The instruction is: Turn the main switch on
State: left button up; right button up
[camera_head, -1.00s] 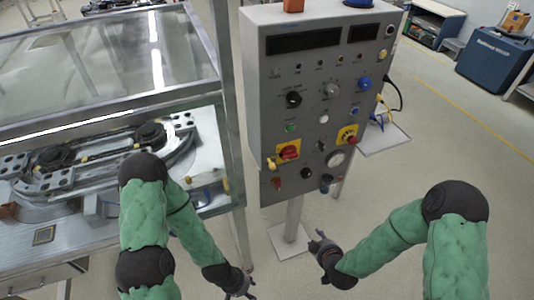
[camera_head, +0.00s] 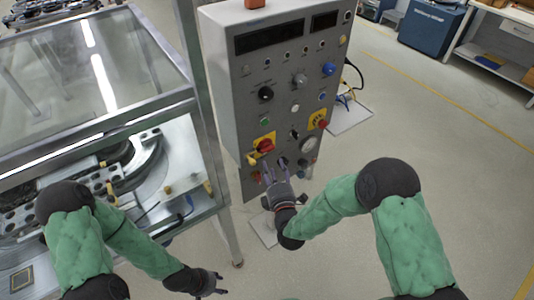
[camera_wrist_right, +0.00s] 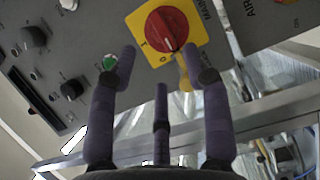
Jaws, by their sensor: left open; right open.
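The main switch (camera_head: 265,145) is a red rotary knob on a yellow plate, low on the left of the grey control panel's face. In the right wrist view the red knob (camera_wrist_right: 167,29) is near the top centre, with I and 0 marks beside it and part of the word MAIN. My right gripper (camera_head: 274,171) is open and empty, just below the switch in the head view. In the wrist view its fingers (camera_wrist_right: 160,66) point at the switch; contact with the knob does not show. My left gripper (camera_head: 217,284) is open and empty, low near the floor.
The panel (camera_head: 285,80) carries several other knobs and buttons. A red emergency-type button (camera_head: 320,123) on yellow is to the right of the switch. A yellow tag-like part (camera_wrist_right: 184,74) hangs beside the switch.

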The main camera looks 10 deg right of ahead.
aim_at(268, 150)
jog(key=w+b, duration=0.1)
jog(key=w, duration=0.6)
jog(key=shift+w+d, duration=0.15)
jog(key=shift+w, duration=0.05)
jog(key=shift+s, duration=0.1)
grip_shut()
